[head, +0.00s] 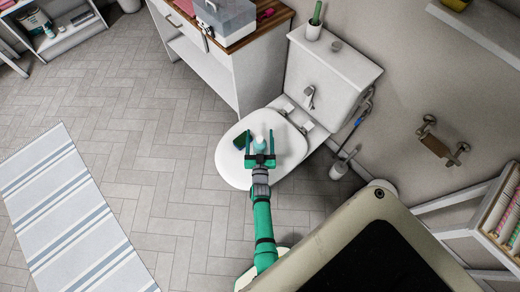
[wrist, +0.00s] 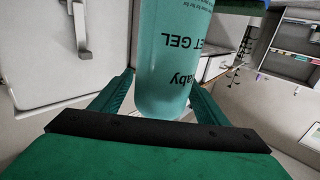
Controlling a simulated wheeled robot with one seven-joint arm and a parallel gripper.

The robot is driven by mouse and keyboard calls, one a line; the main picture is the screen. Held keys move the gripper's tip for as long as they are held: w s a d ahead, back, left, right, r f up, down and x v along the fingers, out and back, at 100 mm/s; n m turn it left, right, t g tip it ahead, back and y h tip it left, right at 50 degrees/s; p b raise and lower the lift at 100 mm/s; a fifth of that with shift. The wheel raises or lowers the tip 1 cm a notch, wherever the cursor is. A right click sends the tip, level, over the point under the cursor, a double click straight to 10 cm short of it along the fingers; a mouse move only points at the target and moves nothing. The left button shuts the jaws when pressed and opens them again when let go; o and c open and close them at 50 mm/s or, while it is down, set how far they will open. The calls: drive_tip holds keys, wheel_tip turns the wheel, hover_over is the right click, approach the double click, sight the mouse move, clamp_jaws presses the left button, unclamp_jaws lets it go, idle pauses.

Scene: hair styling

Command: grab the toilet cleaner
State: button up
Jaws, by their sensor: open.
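A translucent teal bottle (wrist: 173,60), which looks like the toilet cleaner, stands between my gripper's fingers in the wrist view. Its printed text appears upside down and includes "ET GEL". My gripper (wrist: 160,97) is open in the wrist view, and I cannot tell whether either finger touches the bottle.
A toilet brush holder (head: 339,169) is at the right.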

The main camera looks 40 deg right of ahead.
drive_tip(key=shift+w+d, duration=0.1)
drive_tip(key=shift+w, duration=0.05)
clamp_jaws()
drive_tip(key=shift+r, duration=0.15)
